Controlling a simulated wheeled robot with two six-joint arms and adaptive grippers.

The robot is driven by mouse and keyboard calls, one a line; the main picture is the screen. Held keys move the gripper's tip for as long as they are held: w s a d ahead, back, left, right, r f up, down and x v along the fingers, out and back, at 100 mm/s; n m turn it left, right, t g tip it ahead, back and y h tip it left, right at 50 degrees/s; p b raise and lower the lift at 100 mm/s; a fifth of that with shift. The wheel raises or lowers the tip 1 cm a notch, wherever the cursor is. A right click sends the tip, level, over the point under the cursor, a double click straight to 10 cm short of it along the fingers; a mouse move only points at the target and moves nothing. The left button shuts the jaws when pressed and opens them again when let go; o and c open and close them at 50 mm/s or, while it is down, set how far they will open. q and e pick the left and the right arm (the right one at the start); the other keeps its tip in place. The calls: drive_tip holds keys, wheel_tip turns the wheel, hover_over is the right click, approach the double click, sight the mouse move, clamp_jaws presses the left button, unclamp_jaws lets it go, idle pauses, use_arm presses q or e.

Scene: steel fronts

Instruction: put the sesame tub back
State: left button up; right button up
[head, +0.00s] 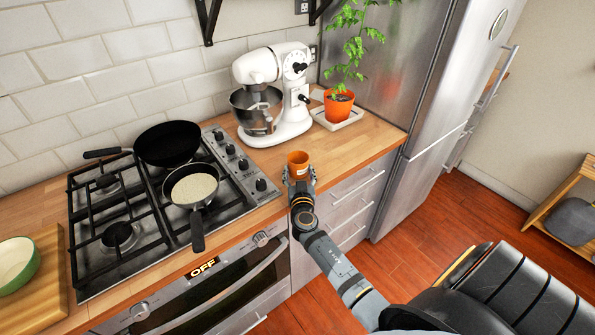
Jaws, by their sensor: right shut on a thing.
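The sesame tub (298,158), a small orange round tub, is upright at the front edge of the wooden counter, right of the hob. My right gripper (299,177) is shut on it from the front, and the fingers hide its lower part. I cannot tell whether its base touches the counter. A small pan (192,190) on the hob holds pale grains. My left gripper is out of view.
A white stand mixer (281,95) and an orange potted plant (339,105) on a pale tray stand behind the tub. The gas hob (120,232) with a black frying pan (168,143) is to the left. The fridge (425,110) is to the right. Bare counter (345,150) lies right of the tub.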

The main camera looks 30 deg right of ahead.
drive_tip(key=shift+s+f+b, duration=0.1)
drive_tip(key=shift+f+b, duration=0.05)
drive_tip(key=shift+b, duration=0.15)
drive_tip(key=o, duration=1.2)
drive_tip(key=shift+d, duration=0.1)
drive_tip(key=shift+c, duration=0.2)
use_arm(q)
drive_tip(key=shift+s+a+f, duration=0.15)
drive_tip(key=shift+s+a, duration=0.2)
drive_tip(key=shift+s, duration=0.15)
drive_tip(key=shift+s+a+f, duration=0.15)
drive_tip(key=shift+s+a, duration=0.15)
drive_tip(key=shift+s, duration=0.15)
use_arm(e)
drive_tip(key=shift+r+p, duration=0.3)
drive_tip(key=shift+p, duration=0.15)
use_arm(q)
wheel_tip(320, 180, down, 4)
drive_tip(key=b, duration=0.4)
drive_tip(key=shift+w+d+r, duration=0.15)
use_arm(e)
drive_tip(key=v, duration=1.1)
drive_tip(key=shift+s+a, duration=0.3)
